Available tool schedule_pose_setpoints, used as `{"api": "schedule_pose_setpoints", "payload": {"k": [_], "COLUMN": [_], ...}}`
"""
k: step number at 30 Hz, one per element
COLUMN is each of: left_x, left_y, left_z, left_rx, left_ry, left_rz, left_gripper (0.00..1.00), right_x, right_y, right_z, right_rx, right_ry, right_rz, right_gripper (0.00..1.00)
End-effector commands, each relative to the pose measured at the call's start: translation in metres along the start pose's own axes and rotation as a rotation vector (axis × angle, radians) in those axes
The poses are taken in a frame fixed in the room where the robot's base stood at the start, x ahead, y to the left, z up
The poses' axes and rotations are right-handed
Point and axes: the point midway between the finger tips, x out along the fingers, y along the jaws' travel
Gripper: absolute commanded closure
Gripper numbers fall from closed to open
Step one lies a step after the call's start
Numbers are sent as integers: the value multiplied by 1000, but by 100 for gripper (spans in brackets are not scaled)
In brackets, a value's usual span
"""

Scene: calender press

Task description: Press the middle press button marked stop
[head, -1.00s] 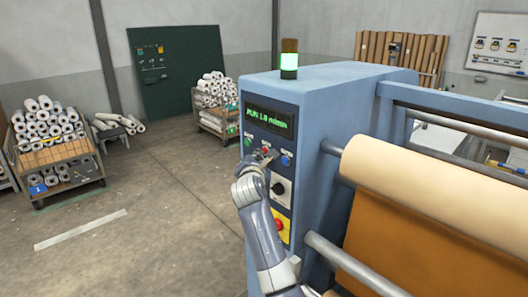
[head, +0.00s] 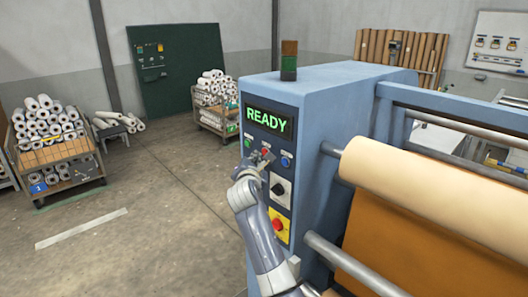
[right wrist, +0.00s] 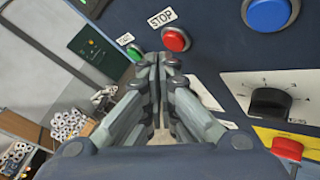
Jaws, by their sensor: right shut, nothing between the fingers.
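The red button marked STOP (right wrist: 176,39) is the middle one in the row, between a green button (right wrist: 135,52) and a blue button (right wrist: 268,14). In the head view the red button (head: 265,152) sits below the display (head: 268,118), which reads READY in green. My right gripper (right wrist: 160,58) is shut and empty, its fingertips just below the red button in the wrist view. In the head view the gripper (head: 262,159) is in front of the panel. I cannot tell whether the tips touch the button. My left gripper is out of view.
Below the buttons are a black knob (head: 278,188) and a red button on a yellow plate (head: 278,225). The signal lamp (head: 289,60) on top is unlit. A roller with cream material (head: 410,185) lies right.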

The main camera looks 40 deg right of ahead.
Motion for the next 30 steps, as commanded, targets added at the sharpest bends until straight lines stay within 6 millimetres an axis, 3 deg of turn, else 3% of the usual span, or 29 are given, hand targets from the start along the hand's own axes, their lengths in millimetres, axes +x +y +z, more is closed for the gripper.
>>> {"api": "schedule_pose_setpoints", "payload": {"k": [9, 24, 30], "left_x": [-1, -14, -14], "left_y": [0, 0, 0], "left_z": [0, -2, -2], "left_rx": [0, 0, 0], "left_ry": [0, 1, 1], "left_rz": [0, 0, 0], "left_gripper": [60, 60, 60], "right_x": [-1, -33, -35], "right_y": [1, 24, 26], "right_z": [-1, -24, -26], "right_rx": [0, 1, 0], "right_ry": [1, 2, 0], "right_rz": [1, 1, 0], "right_gripper": [100, 100, 100]}}
